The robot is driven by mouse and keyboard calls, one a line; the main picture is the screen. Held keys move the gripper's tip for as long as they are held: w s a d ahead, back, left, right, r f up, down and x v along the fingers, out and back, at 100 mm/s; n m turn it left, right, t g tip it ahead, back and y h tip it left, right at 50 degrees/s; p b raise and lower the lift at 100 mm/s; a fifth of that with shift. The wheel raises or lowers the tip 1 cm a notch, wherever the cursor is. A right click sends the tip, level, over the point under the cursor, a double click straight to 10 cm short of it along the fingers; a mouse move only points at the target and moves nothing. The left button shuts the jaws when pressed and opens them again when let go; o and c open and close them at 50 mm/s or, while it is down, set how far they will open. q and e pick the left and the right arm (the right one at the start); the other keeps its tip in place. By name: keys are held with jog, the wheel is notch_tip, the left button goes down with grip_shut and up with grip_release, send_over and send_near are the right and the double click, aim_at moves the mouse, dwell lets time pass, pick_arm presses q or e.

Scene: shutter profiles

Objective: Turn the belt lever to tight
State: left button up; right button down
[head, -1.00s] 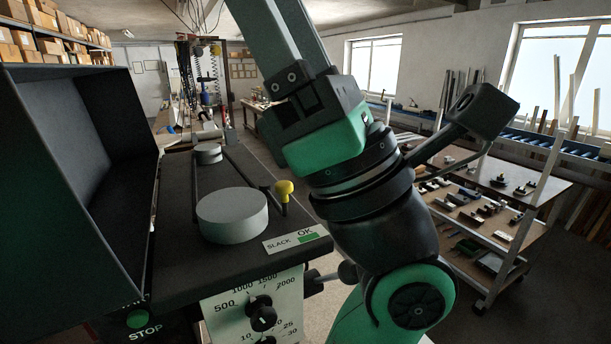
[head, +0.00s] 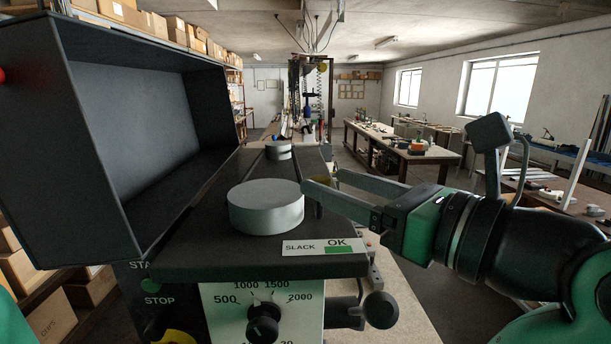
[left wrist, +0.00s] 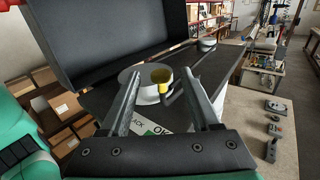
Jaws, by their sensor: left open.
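The belt lever has a yellow knob (left wrist: 161,76) on a dark stem in the left wrist view, beside the round grey pulley (head: 266,207). In the head view the knob is hidden behind my fingers. My left gripper (head: 322,182) is open, its fingers reaching in from the right over the black machine top. In the left wrist view the knob shows between the open fingertips (left wrist: 162,74), with gaps on both sides. A label (head: 325,246) reading SLACK and OK, with a green patch, lies at the front edge.
A raised black cover (head: 150,130) stands left of the pulley. A second small pulley (head: 278,150) sits farther back. A dial panel (head: 262,310) and a black ball handle (head: 380,309) are below the front edge. Workbenches stand behind.

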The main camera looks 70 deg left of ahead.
pick_arm(q)
jog(key=x, duration=0.6)
jog(key=shift+s+a, duration=0.1)
jog(key=shift+a, duration=0.1)
jog(key=shift+c, duration=0.2)
grip_shut()
dwell(0.9)
